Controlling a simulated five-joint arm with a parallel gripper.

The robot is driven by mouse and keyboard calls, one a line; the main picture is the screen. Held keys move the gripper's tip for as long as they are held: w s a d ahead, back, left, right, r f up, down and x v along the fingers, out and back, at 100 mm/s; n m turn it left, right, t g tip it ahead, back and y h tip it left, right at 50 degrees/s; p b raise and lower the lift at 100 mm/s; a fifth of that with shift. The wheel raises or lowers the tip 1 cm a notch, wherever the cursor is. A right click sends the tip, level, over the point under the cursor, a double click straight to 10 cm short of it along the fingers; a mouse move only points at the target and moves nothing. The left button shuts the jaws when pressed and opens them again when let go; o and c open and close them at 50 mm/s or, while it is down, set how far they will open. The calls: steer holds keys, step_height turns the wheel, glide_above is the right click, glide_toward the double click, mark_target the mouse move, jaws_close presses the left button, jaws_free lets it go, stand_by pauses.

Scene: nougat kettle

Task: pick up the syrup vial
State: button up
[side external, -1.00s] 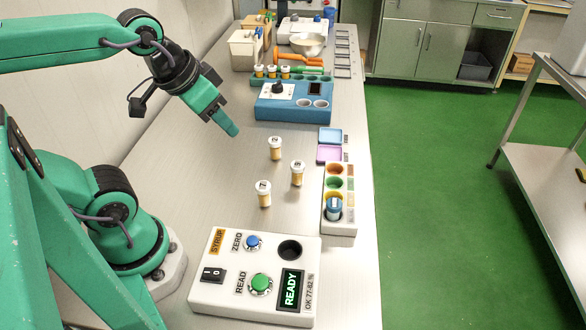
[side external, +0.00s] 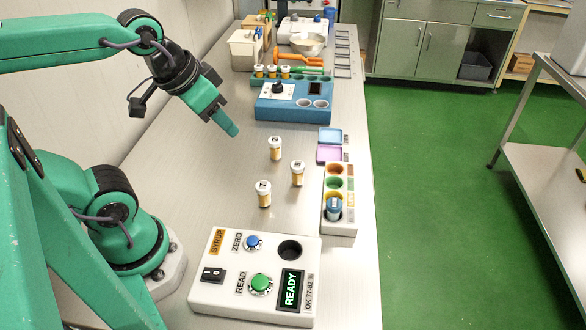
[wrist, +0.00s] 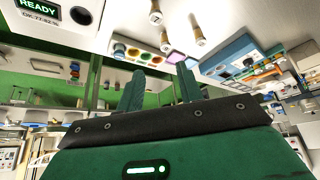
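Three white-capped vials with amber contents stand upright and apart on the bench in the side view: a far one (side external: 275,149), a middle one (side external: 297,173) and a near one (side external: 263,194). Marks on their caps are too small to read surely, so I cannot tell which is the syrup vial. My gripper (side external: 231,129) is above the bench, left of and higher than the vials. Its fingers (wrist: 160,70) are apart with nothing between them.
A white syrup reader (side external: 225,270) showing READY stands in front, with an empty round well (side external: 290,250). A narrow rack (side external: 340,223) with colored wells holds a blue-topped container (side external: 334,208). Pink (side external: 330,154) and blue pads, and a blue device (side external: 292,110), lie beyond. Bench around the vials is clear.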

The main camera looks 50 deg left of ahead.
steer(key=o, duration=0.5)
steer(key=shift+c, duration=0.2)
steer(key=g, duration=0.5)
glide_above(263, 186)
steer(key=f, duration=1.2)
steer(key=shift+s+f, duration=0.2)
steer(key=shift+f, duration=0.2)
steer(key=shift+w+f+g, duration=0.15)
steer(key=shift+f+g, duration=0.15)
steer(key=shift+f, duration=0.35)
steer(key=shift+f, duration=1.3)
